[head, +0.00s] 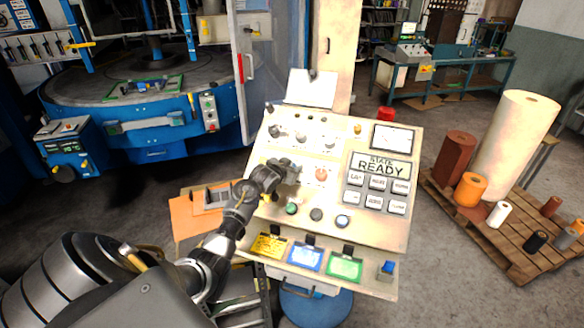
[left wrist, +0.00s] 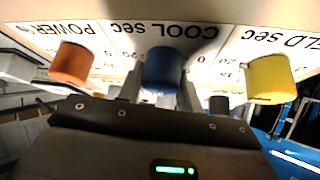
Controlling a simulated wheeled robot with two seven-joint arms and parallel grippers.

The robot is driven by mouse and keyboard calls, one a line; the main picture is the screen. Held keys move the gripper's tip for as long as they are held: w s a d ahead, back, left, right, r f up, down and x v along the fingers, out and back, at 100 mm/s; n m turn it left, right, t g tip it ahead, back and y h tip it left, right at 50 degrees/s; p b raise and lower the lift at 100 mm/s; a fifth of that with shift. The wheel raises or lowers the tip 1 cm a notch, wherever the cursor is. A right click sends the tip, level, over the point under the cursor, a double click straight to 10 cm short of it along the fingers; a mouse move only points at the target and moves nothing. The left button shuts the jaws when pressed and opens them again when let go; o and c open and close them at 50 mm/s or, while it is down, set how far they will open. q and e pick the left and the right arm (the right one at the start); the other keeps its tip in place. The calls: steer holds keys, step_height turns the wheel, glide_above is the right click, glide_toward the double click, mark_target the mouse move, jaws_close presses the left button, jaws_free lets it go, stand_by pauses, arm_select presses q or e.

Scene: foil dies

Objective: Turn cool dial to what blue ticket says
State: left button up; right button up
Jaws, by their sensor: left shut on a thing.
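The blue cool dial (left wrist: 165,67) shows in the left wrist view, in front of an upside-down "COOL sec" label (left wrist: 182,32). My left gripper (head: 290,171) is shut on this dial, with a finger on each side of it. In the head view the gripper hides the dial, and I cannot tell its setting. The blue ticket (head: 306,258) is clipped on the panel's lower front, between a yellow ticket (head: 268,245) and a green ticket (head: 345,267). Its writing is too small to read. My right gripper is out of view.
An orange power dial (left wrist: 72,64) and a yellow weld dial (left wrist: 270,79) flank the blue one closely. A pallet of rolls (head: 500,225) stands at the right.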

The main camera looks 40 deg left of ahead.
arm_select(q)
steer(key=shift+m, duration=0.3)
steer(key=shift+c, duration=0.3)
steer(key=shift+a+m+h, duration=0.1)
steer(key=shift+m+h, duration=0.6)
steer(key=shift+m, duration=0.4)
steer(key=m+h, duration=0.1)
steer(key=m, duration=0.1)
steer(key=shift+m+g+h, duration=0.3)
steer(key=shift+m, duration=0.1)
steer(key=shift+d+m+g+h+b, duration=0.1)
steer(key=shift+m+g+h+b, duration=0.35)
steer(key=shift+m, duration=0.65)
steer(key=shift+d+m+g+h+b, duration=0.1)
steer(key=shift+m+g+h+b, duration=0.15)
steer(key=shift+m+h+b, duration=0.6)
steer(key=shift+m+p, duration=0.3)
steer(key=shift+m, duration=0.15)
steer(key=o, duration=1)
steer(key=shift+s, duration=0.1)
